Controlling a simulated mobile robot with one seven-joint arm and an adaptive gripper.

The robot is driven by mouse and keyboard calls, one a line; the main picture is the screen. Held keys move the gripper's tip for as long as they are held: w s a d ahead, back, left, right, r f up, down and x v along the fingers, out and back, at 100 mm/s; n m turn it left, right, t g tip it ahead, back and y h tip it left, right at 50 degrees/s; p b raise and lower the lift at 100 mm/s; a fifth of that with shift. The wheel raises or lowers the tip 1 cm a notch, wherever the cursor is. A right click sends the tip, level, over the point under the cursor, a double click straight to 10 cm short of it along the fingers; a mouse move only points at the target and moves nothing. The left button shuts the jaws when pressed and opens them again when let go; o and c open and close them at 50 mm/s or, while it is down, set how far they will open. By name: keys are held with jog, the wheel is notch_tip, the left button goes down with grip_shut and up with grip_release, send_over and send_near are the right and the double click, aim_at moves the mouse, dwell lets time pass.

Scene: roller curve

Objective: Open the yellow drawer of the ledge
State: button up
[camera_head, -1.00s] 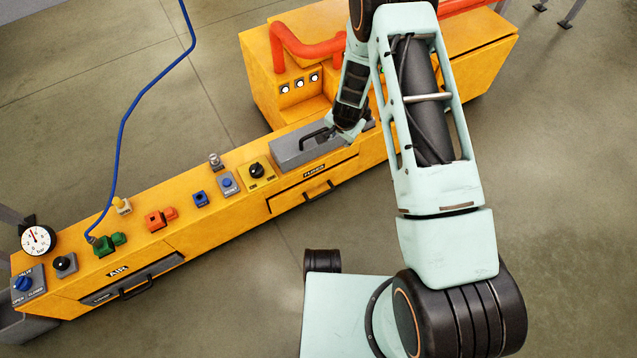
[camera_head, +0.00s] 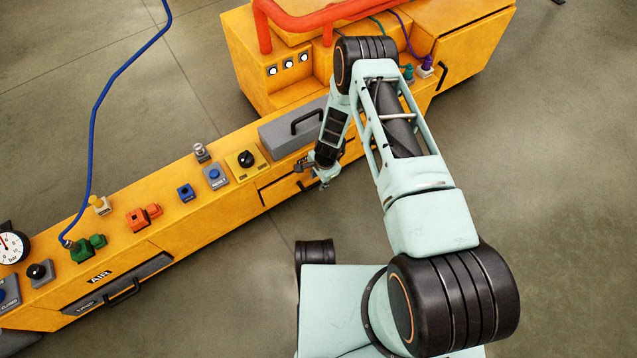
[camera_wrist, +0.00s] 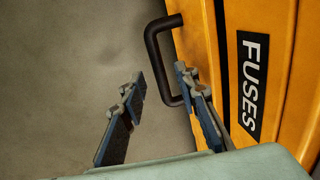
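The yellow drawer (camera_head: 275,192) is in the front side of the yellow ledge (camera_head: 218,205), under the grey lidded box, and looks shut. Its front (camera_wrist: 196,40) also shows in the wrist view, beside the black FUSES label (camera_wrist: 252,82). Its black handle (camera_wrist: 152,50) sticks out from that front. My gripper (camera_head: 323,180) is at the drawer's right part and largely hides the handle in the head view. In the wrist view my gripper (camera_wrist: 158,84) is open, with the handle's bar appearing between its two fingers. Contact cannot be told.
A grey drawer (camera_head: 125,285) with a black handle is at the ledge's left end. Buttons, knobs and a gauge (camera_head: 12,246) line the top. A blue hose (camera_head: 95,120) rises from a green fitting. The floor before the ledge is clear.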

jog(key=shift+w+a+f, duration=0.1)
jog(key=shift+f, duration=0.65)
jog(key=shift+c, duration=0.7)
grip_shut()
